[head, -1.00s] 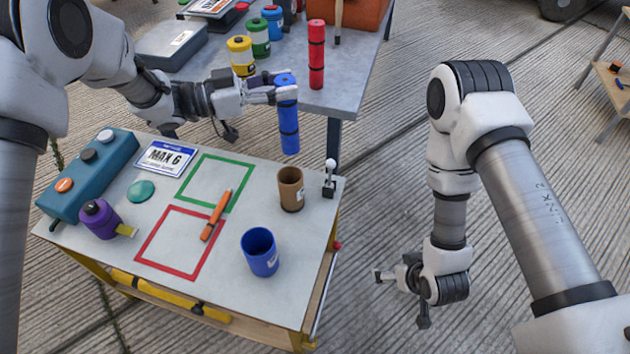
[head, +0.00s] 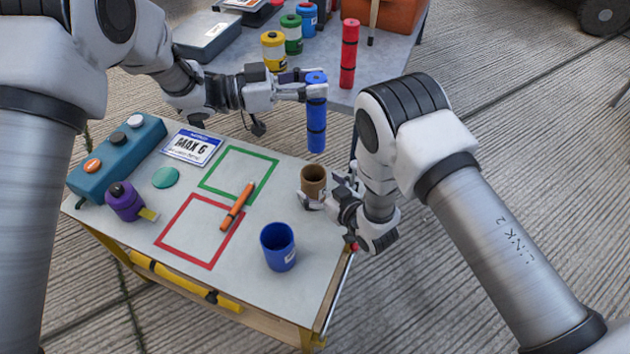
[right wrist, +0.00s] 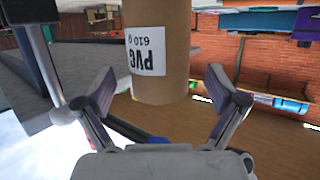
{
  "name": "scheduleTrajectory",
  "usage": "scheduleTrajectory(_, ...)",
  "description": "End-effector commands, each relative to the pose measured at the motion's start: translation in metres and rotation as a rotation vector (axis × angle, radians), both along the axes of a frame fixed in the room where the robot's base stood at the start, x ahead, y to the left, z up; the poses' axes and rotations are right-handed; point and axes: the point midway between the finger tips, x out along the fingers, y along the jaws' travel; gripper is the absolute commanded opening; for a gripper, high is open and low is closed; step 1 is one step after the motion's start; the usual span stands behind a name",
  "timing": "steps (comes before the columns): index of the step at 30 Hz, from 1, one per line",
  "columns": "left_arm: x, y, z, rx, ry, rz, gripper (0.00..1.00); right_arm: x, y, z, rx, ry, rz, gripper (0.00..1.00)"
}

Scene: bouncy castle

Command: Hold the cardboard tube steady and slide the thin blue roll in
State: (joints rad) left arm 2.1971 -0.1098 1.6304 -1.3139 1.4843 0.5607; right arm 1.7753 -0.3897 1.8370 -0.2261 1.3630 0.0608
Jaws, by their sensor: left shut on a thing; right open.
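The thin blue roll (head: 316,115) is held upright by my left gripper (head: 312,86), which is shut on its upper part. The roll hangs in the air above and slightly behind the cardboard tube (head: 313,178). The brown tube stands upright on the small table with its open end up. My right gripper (head: 322,197) is open at the tube's near right side. In the right wrist view the tube (right wrist: 160,50) shows a white PVC label, and the right fingers (right wrist: 160,100) stand apart on either side, not closed on it.
A wider blue cup (head: 278,247) stands in front of the tube on the small table (head: 150,235). An orange marker (head: 237,207), purple container (head: 124,201) and teal button box (head: 118,155) lie left. A red roll (head: 349,54) stands on the back table.

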Motion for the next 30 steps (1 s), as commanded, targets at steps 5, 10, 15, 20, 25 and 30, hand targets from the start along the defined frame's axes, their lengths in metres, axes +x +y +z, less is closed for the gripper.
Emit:
scheduleTrajectory(5, 0.0, 0.0, 0.0, 0.0, 0.0, 0.0, 0.0, 0.02, 0.013, -0.007, 0.001, 0.0, 0.0, 0.95)
scheduleTrajectory(10, 0.0, 0.0, 0.0, 0.0, 0.0, 0.0, 0.0, 0.024, 0.016, -0.009, 0.0, 0.001, -0.001, 0.95)
scheduleTrajectory(15, 0.0, 0.0, 0.0, 0.0, 0.0, 0.0, 0.0, 0.024, 0.016, -0.009, 0.0, 0.001, -0.001, 0.88)
scheduleTrajectory(20, 0.0, 0.0, 0.0, 0.0, 0.0, 0.0, 0.0, 0.024, 0.015, -0.009, -0.001, 0.001, -0.001, 0.31)
scheduleTrajectory(25, 0.0, 0.0, 0.0, -0.001, 0.0, 0.003, 0.0, 0.024, 0.015, -0.009, -0.001, 0.001, -0.001, 0.06)
scheduleTrajectory(30, -0.002, 0.002, -0.011, -0.005, 0.003, 0.141, 0.0, 0.024, 0.015, -0.009, -0.001, 0.001, -0.001, 0.06)
